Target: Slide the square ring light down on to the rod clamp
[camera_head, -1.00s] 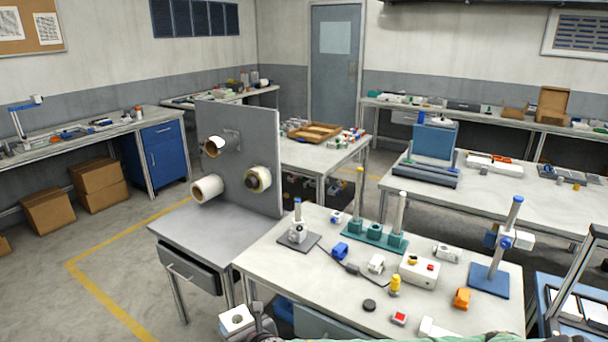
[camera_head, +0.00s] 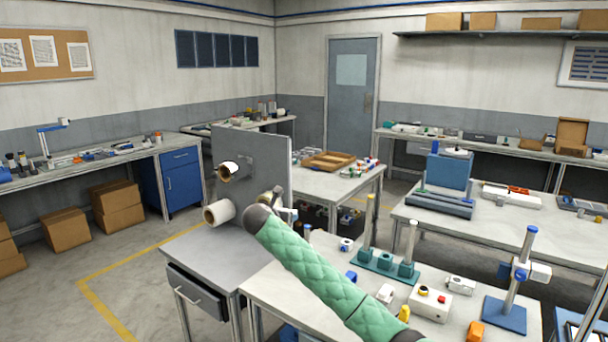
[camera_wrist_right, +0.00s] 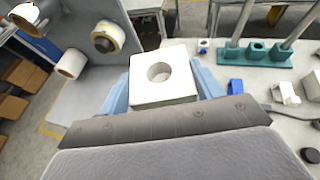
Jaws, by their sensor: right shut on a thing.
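The square ring light (camera_wrist_right: 150,98) is a white block with a round hole through its middle. In the right wrist view it sits between the light blue fingers of my right gripper (camera_wrist_right: 162,88), which is shut on it. It is held above the table. In the head view my green right arm reaches across the near table and hides much of its left part. A blue stand (camera_head: 504,315) at the table's right has an upright rod with a blue and white clamp (camera_head: 521,271) partway up.
A teal base (camera_head: 386,265) with upright posts stands mid-table. Near it are a white control box (camera_head: 430,303), a small blue block (camera_head: 351,277) and an orange part (camera_head: 476,332). A grey panel (camera_head: 265,155) with reels stands on the left.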

